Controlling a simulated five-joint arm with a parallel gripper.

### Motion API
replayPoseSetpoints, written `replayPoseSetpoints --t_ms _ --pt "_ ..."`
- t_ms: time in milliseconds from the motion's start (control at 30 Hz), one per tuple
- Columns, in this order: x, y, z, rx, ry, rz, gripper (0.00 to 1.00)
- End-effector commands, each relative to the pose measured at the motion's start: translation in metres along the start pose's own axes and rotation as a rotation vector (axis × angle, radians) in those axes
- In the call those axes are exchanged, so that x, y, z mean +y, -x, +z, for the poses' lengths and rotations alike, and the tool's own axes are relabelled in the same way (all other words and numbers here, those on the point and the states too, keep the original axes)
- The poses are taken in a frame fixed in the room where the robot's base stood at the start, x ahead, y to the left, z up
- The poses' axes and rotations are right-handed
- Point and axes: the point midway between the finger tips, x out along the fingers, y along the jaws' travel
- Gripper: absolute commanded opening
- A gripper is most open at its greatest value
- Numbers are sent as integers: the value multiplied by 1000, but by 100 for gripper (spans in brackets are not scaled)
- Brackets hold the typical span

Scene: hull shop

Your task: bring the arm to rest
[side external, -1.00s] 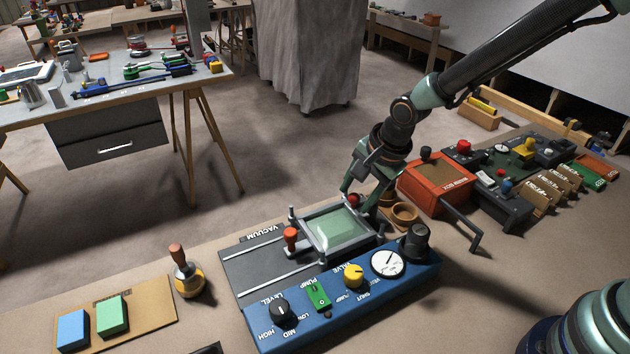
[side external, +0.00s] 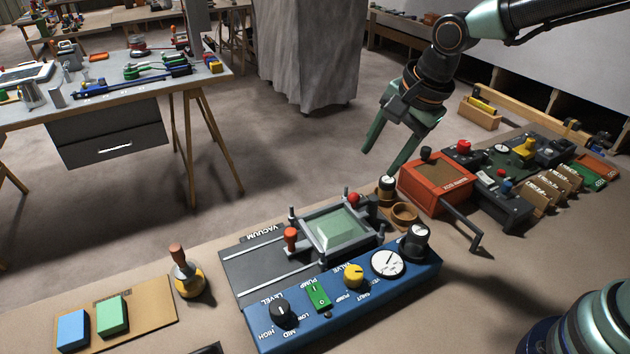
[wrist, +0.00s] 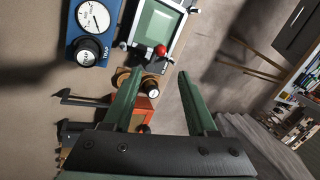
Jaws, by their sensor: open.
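My gripper (side external: 382,155) is open and empty. It hangs in the air above and behind the blue vacuum panel (side external: 350,300), pointing down and to the left, clear of everything on the bench. In the wrist view its two green fingers (wrist: 155,82) stand apart with nothing between them but the bench parts below. The framed pale green plate (side external: 338,230) lies on the vacuum panel, with a red knob (side external: 353,197) at its back corner. A small gauge (side external: 387,185) with a dark body stands behind that corner.
An orange box (side external: 436,185) with a dark handle and several control units stand to the right. A tool table (side external: 110,90) stands across the floor; the space around my gripper is open.

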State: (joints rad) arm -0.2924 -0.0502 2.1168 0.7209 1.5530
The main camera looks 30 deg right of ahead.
Motion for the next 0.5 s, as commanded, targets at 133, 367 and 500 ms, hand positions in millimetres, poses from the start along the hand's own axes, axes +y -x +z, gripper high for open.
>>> replayPoseSetpoints --t_ms 133,367,500 --pt "0 2 0 0 0 1 58" --pt "1 3 -1 1 10 -1 58" --pt "7 16 -12 13 117 -16 58"
